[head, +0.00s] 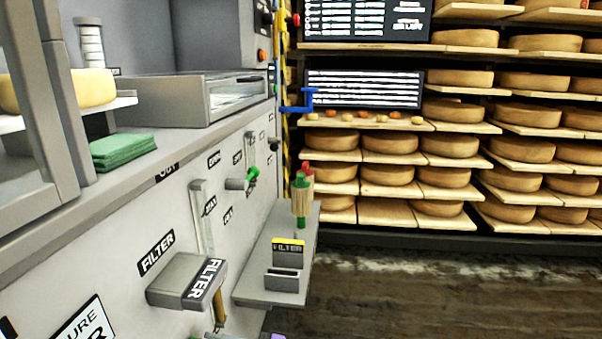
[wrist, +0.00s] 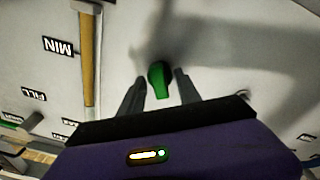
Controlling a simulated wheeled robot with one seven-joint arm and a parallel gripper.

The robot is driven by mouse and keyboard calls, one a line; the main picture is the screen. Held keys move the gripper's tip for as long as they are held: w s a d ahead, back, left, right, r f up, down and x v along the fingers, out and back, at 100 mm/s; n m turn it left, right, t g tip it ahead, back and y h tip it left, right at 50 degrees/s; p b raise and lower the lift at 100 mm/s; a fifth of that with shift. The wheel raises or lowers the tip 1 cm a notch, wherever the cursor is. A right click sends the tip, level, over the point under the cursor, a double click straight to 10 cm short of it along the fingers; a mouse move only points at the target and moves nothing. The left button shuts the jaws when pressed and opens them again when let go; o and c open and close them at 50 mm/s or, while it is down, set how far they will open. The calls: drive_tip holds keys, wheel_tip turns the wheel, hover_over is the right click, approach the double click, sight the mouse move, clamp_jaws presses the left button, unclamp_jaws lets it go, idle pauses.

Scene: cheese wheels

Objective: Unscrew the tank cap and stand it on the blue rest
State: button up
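In the wrist view, my gripper (wrist: 160,78) is open, its two dark fingers pointing at a pale panel. A green knob-like piece (wrist: 159,82) shows between the fingertips, with a gap on each side. I cannot tell whether it is the tank cap or how deep it sits between the fingers. In the head view, only a sliver of purple, probably my gripper's body, shows at the bottom edge. A blue bracket (head: 300,103) stands out at the far end of the machine; I cannot tell whether it is the blue rest.
A sight tube (wrist: 91,60) and a MIN label are left of the fingers. In the head view, a FILTER box (head: 178,282) juts from the panel, beside a grey shelf (head: 255,285) with green- and red-topped items. Cheese shelves (head: 450,240) line the back; floor at right is clear.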

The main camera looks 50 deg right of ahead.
drive_tip(key=shift+b, duration=0.55)
idle(0.4)
clamp_jaws()
idle(1.2)
